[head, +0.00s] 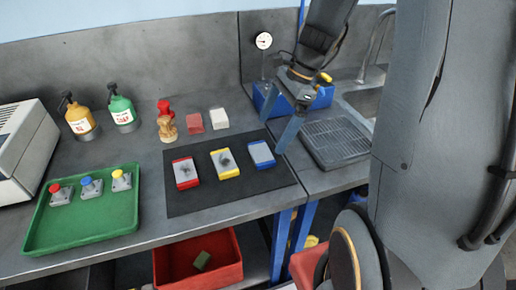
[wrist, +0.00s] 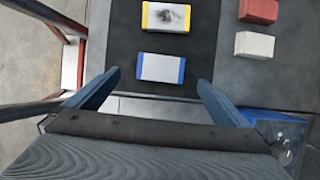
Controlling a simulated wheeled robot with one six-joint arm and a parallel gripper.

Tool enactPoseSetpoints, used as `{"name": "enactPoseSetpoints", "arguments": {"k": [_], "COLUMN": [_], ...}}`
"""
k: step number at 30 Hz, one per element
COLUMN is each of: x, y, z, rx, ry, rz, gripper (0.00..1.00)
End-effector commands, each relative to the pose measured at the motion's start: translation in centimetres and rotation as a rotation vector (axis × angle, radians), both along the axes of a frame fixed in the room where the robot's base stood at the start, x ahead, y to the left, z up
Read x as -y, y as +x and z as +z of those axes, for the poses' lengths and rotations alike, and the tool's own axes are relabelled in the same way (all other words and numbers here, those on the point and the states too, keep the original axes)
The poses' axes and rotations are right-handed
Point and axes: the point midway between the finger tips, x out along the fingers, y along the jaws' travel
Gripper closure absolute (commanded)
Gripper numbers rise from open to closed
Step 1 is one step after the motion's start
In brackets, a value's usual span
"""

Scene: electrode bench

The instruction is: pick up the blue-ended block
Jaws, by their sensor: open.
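The blue-ended block (head: 261,154) lies on the dark mat (head: 190,203) at the right end of a row of three blocks. It has a plain grey top and blue ends. In the wrist view the block (wrist: 161,68) lies ahead of my gripper (wrist: 156,83), roughly centred between the fingers. In the head view my gripper (head: 277,118) hangs above the bench, up and to the right of the block. It is open and empty.
A yellow-ended block (head: 225,163) and a red-ended block (head: 185,172), both dark-smudged, lie left of it. A red block (head: 193,123) and a white block (head: 219,119) stand behind the mat. A drain grid (head: 335,140) and a blue box (head: 318,98) are to the right.

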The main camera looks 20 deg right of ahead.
Motion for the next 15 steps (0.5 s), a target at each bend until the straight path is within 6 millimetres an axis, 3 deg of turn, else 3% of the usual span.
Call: {"name": "enactPoseSetpoints", "arguments": {"k": [15], "x": [-1.9], "y": [0.3], "z": [-5.2], "rx": [-0.004], "ry": [0.001], "rz": [0.013], "gripper": [0.00]}}
